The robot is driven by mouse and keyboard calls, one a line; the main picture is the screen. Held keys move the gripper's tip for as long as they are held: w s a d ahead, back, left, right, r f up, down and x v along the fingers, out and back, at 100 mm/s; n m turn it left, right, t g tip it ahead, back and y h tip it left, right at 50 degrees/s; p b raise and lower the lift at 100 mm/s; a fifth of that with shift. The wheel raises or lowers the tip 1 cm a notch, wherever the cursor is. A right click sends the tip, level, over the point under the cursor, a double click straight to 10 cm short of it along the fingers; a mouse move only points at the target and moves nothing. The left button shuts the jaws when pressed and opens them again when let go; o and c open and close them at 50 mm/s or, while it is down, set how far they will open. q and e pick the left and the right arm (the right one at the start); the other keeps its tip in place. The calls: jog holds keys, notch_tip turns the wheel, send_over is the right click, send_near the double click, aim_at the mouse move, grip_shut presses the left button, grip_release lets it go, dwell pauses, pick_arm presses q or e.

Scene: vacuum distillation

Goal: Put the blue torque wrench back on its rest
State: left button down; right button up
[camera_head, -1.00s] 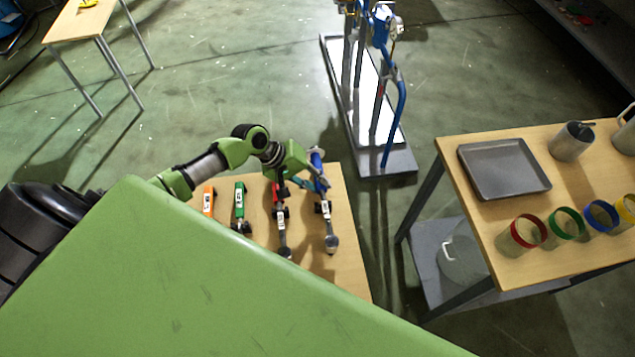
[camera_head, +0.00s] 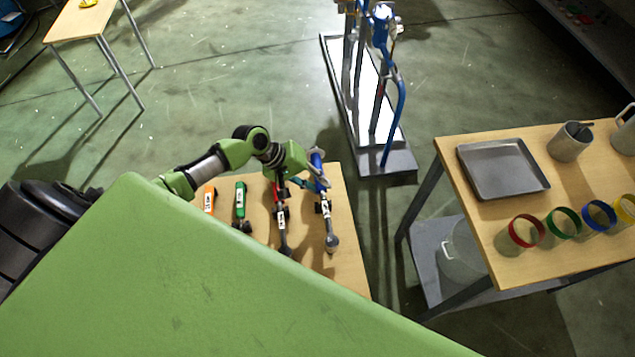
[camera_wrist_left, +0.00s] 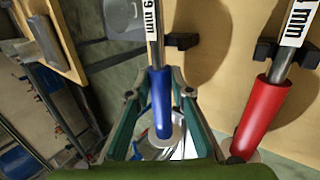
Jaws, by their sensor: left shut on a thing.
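The blue torque wrench (camera_head: 325,211) is at the right end of the row on the small wooden table, its head toward the near side. My left gripper (camera_head: 317,180) is shut on its blue handle. In the left wrist view the blue handle (camera_wrist_left: 160,102) lies between the fingers of my left gripper (camera_wrist_left: 157,118). A black rest bracket (camera_wrist_left: 182,41) shows beside the wrench's shaft; whether the shaft sits in it I cannot tell. My right gripper is in neither view.
A red wrench (camera_head: 281,215) lies just left of the blue one, with green (camera_head: 240,203) and orange (camera_head: 209,199) wrenches farther left. A right-hand table holds a grey tray (camera_head: 503,169) and several coloured rings. A blue-and-grey stand (camera_head: 388,160) rises behind.

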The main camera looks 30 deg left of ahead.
pick_arm(q)
jog(key=shift+w+f+b, duration=0.15)
jog(key=shift+f+b, duration=0.75)
jog(key=shift+f, duration=0.5)
jog(key=c, duration=1.8)
grip_release()
jog(key=shift+o, duration=0.4)
jog(key=shift+f, duration=0.1)
jog(key=shift+s+f, duration=0.15)
jog(key=shift+s, duration=0.1)
jog(key=v, duration=1.2)
jog(key=shift+w, duration=0.15)
